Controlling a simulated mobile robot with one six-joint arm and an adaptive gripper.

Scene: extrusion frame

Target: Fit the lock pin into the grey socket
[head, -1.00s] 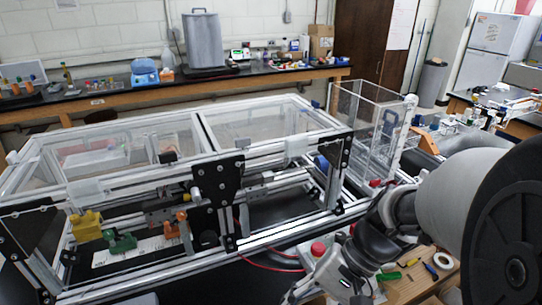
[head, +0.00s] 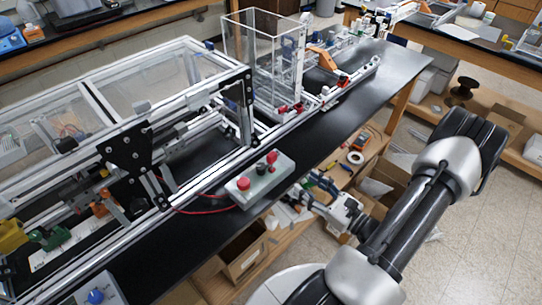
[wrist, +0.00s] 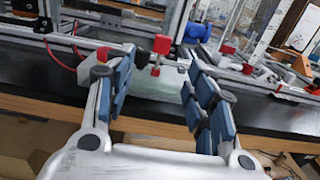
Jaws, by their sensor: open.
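My gripper (head: 306,193) is open and empty in the head view, at the bench's front edge, right of a grey control box (head: 258,182). In the wrist view its two blue-padded fingers (wrist: 161,75) stand wide apart. A red-headed piece (wrist: 161,44), possibly the lock pin, shows between and beyond the fingers, with a thin shaft below. It appears to be the red piece (head: 272,157) at the box's right end in the head view. I cannot pick out the grey socket with certainty. The left finger partly hides the box in the wrist view.
The aluminium extrusion frame (head: 150,118) fills the left of the bench. A clear acrylic box (head: 262,65) stands behind. The black bench top (head: 345,105) is clear at its right front. A shelf with tools and tape (head: 355,157) lies below. A red cable (head: 205,211) runs to the control box.

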